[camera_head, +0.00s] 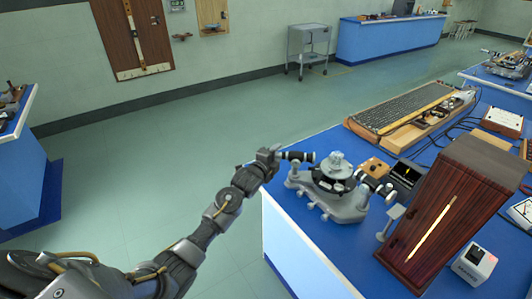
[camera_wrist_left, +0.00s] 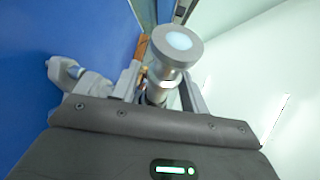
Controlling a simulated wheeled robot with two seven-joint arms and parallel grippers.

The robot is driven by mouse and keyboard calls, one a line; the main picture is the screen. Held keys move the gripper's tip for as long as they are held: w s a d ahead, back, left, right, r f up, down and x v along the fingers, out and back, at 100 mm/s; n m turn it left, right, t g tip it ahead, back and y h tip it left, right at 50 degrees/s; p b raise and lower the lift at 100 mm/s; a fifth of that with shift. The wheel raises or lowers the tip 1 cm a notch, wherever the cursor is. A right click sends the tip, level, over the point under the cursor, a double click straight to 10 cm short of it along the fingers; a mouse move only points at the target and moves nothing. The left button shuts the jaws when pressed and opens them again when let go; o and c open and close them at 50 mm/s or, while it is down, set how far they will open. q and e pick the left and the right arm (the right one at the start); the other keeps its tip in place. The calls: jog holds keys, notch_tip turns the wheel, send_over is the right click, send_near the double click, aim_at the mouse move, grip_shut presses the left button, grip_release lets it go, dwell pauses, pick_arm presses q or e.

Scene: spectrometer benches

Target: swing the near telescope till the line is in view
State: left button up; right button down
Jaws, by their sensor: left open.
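The grey spectrometer (camera_head: 330,187) stands on the blue bench (camera_head: 290,225), with a round table on top. A dark telescope tube (camera_head: 299,156) sticks out from its left side. A second tube (camera_head: 377,186) points out at its right. My left gripper (camera_head: 273,157) is at the outer end of the left tube. In the left wrist view, the tube's round, pale-faced end (camera_wrist_left: 177,42) lies between the two open fingers of the gripper (camera_wrist_left: 160,88). I cannot tell whether the fingers touch it. My right gripper is not in view.
A tall dark wooden box (camera_head: 462,198) with a bright slit stands right of the spectrometer. A small dark screen (camera_head: 407,173) and a white box (camera_head: 474,264) are nearby. A long wooden-framed apparatus (camera_head: 405,107) lies behind. The floor left of the bench is clear.

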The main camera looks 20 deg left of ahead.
pick_arm(q)
jog(key=shift+s+d, duration=0.25)
jog(key=shift+s, duration=0.1)
jog(key=s+a+r+b, duration=0.1)
jog(key=s+b, duration=0.1)
jog(key=s, duration=0.8)
jog(key=shift+a+r, duration=0.15)
jog(key=shift+r, duration=0.15)
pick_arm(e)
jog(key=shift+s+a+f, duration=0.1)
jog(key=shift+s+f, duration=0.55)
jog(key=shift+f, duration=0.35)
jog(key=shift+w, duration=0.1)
